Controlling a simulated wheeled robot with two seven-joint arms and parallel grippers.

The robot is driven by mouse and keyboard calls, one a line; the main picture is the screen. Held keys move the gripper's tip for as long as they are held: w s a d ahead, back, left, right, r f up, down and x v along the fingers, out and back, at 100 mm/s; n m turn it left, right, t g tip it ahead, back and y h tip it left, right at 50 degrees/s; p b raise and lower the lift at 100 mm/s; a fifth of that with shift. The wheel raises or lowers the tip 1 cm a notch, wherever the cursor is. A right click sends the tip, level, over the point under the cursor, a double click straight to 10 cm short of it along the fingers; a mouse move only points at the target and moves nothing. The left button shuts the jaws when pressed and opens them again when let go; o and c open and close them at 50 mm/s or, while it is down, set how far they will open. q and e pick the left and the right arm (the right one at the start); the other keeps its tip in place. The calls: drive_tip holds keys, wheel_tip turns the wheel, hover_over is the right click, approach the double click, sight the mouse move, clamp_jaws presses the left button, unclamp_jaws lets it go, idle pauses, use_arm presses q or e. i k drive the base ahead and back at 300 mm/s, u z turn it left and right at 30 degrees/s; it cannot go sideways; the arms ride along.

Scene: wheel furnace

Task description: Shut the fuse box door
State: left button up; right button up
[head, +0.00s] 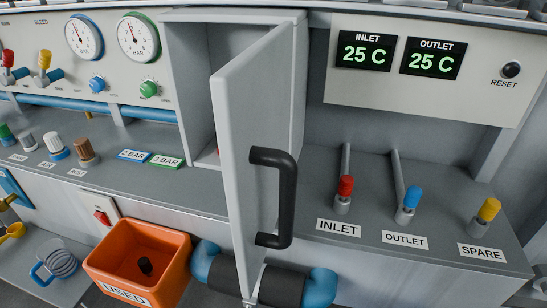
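The fuse box (188,75) is a pale grey open-fronted cabinet in the middle of the head view. Its grey door (243,130) stands wide open, swung out towards me from the box's right side. A black bar handle (287,195) sits on the door's outer face, which is turned to the right. The door hides much of the box's inside; a small bit of red shows low in it. Neither of my grippers is in view, and nothing visible touches the handle.
Right of the door, red (345,187), blue (412,198) and yellow (489,210) capped levers stand on the grey ledge. An orange "USED" bin (140,262) is at lower left. A black tube with blue ends (318,288) runs below the door.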

sight(251, 94)
drive_tip(key=u, duration=1.95)
drive_tip(key=k, duration=0.7)
drive_tip(key=z, duration=1.25)
